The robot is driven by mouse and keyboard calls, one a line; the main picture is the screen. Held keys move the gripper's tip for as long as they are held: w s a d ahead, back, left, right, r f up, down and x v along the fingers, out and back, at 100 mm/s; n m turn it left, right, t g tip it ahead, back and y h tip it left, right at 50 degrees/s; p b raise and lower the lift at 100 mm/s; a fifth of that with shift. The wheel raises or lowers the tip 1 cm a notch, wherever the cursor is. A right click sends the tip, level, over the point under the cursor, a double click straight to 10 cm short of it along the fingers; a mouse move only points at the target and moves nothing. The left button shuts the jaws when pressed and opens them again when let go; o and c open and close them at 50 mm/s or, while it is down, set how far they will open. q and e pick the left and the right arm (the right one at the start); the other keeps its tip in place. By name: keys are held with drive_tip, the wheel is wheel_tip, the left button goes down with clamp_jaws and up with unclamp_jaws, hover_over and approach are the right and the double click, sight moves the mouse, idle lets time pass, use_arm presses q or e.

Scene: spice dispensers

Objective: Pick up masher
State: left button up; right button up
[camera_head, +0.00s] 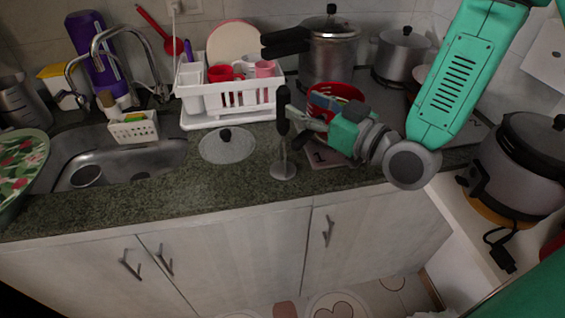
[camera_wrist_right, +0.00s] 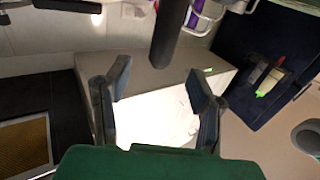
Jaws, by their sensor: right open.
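The masher (camera_head: 282,112) stands upright on the counter in the head view, with a black handle on top and a round metal plate at the bottom. My right gripper (camera_head: 298,127) is open just to the right of the masher, close to its handle. In the right wrist view the dark handle (camera_wrist_right: 168,35) appears ahead of the open fingers (camera_wrist_right: 160,82), in line with the gap between them. The fingers are not closed on it, and I cannot tell whether they touch it. My left gripper is not in view.
A glass lid (camera_head: 228,146) lies left of the masher. A white dish rack (camera_head: 230,95) with cups stands behind. A red bowl (camera_head: 335,92) and a pressure cooker (camera_head: 330,55) are behind the gripper. The sink (camera_head: 130,165) is at left. The counter's front strip is clear.

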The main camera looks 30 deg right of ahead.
sight(289, 101)
drive_tip(key=shift+w+a, duration=0.1)
drive_tip(key=shift+w, duration=0.55)
drive_tip(key=x, duration=0.3)
drive_tip(key=f+p+x, duration=0.1)
drive_tip(key=x, duration=0.1)
drive_tip(key=shift+a, duration=0.25)
drive_tip(key=shift+d, duration=0.1)
clamp_jaws()
